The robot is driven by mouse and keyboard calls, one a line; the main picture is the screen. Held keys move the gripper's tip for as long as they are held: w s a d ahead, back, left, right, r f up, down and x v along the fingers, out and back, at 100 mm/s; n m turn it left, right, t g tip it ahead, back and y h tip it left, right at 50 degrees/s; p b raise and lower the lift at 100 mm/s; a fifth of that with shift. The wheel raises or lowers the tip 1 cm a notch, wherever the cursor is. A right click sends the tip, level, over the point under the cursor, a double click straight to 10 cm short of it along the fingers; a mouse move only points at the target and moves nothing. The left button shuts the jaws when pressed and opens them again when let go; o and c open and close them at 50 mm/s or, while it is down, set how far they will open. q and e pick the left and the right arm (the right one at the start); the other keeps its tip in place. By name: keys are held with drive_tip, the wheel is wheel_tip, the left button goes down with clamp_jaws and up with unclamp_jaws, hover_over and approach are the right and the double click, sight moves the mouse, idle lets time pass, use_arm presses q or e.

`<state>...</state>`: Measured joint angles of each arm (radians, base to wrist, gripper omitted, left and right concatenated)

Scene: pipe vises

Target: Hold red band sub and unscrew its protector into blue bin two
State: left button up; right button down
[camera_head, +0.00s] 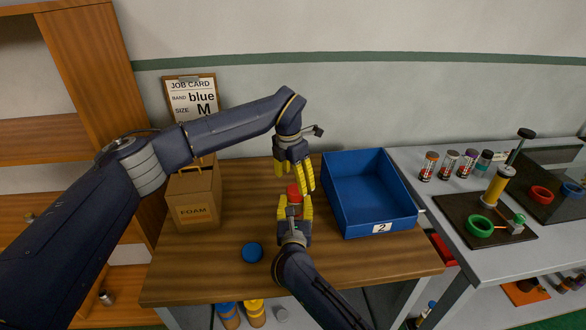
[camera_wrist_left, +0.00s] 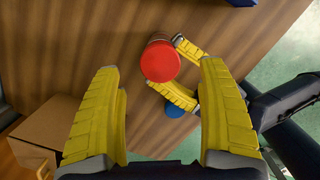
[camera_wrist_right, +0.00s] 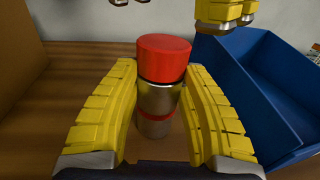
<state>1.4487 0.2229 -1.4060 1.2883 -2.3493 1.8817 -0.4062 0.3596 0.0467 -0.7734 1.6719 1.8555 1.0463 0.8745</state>
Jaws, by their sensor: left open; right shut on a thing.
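My right gripper (camera_head: 294,210) is shut on the sub's body, below the protector. My left gripper (camera_head: 295,178) is open and empty, pointing down just above the protector. The blue bin (camera_head: 343,208), labelled 2, stands to the right of the sub and looks empty.
A blue round cap (camera_head: 252,252) lies on the table, left of my right gripper. A cardboard box marked FOAM (camera_head: 194,195) stands at the left. A side bench (camera_head: 460,260) at right holds several banded cylinders.

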sight(296, 188)
use_arm(q)
drive_tip(key=shift+w+d+f, duration=0.1)
drive_tip(key=shift+f, duration=1)
drive_tip(key=shift+w+d+f, duration=0.1)
drive_tip(key=shift+f, duration=1)
drive_tip(key=c, duration=1.5)
drive_tip(key=shift+s+n, duration=0.1)
drive_tip(key=shift+n, duration=1.8)
drive_tip(key=shift+c, duration=0.2)
drive_tip(key=shift+r, duration=0.2)
use_arm(e)
drive_tip(key=shift+w+d, duration=0.1)
use_arm(q)
drive_tip(key=shift+r, duration=0.45)
use_arm(e)
drive_tip(key=shift+f, duration=0.1)
use_arm(q)
drive_tip(key=shift+r, duration=0.35)
drive_tip(key=shift+r, duration=0.25)
